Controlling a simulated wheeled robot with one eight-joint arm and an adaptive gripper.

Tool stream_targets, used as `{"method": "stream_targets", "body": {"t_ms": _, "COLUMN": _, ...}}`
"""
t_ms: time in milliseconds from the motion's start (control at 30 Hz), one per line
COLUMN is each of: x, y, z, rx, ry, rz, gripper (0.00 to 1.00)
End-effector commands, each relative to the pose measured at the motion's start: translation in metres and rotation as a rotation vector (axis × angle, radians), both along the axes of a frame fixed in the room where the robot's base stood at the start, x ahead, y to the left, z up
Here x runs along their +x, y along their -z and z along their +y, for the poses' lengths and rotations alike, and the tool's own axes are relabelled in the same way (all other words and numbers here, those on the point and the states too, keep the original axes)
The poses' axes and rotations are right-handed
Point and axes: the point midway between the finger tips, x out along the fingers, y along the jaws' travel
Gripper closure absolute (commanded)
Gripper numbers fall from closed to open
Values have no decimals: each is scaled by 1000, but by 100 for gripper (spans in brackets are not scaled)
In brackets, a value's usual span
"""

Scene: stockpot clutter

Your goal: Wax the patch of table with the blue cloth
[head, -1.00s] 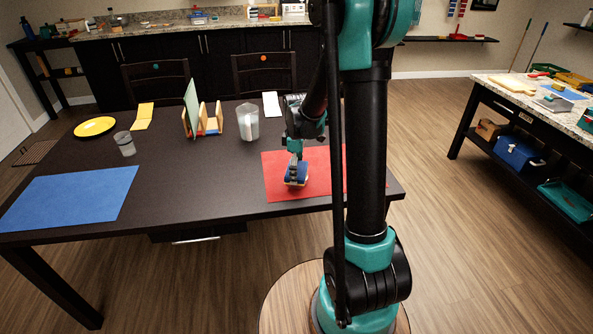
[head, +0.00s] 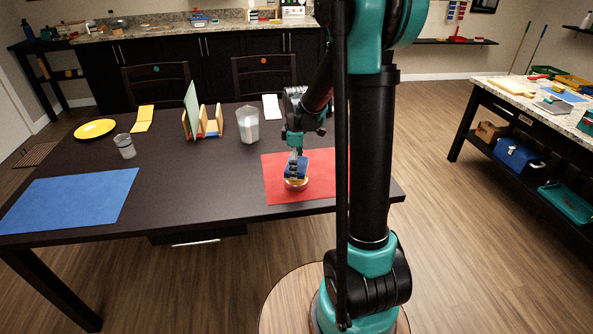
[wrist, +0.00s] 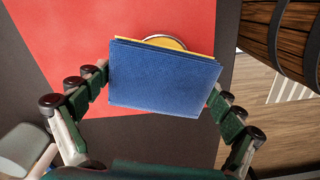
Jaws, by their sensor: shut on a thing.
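My gripper (head: 296,158) is shut on the blue cloth (head: 297,169), a flat blue pad with a yellow layer along its far edge. The cloth (wrist: 165,78) spans the space between my fingers in the wrist view. Just beneath it in the head view is a round, pale-rimmed tin (head: 296,185); its metal rim and yellow inside (wrist: 165,42) show past the cloth in the wrist view. The tin is on the red mat (head: 278,190). Whether cloth and tin touch is unclear. A blue mat (head: 70,198) lies at the table's left.
The dark table (head: 190,185) carries a clear jug (head: 248,126), a glass (head: 125,146), a yellow plate (head: 95,128) and a rack (head: 203,122) holding a green board. My arm hides part of the red mat. The table between the mats is clear.

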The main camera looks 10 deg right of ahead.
Motion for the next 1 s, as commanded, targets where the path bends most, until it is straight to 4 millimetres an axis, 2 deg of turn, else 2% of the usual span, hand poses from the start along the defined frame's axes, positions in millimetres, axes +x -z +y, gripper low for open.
{"method": "stream_targets", "body": {"t_ms": 500, "x": 0, "y": -36, "z": 0, "rx": 0, "ry": 0, "rz": 0, "gripper": 43}}
{"method": "stream_targets", "body": {"t_ms": 1000, "x": 0, "y": -38, "z": 0, "rx": 0, "ry": 0, "rz": 0, "gripper": 43}}
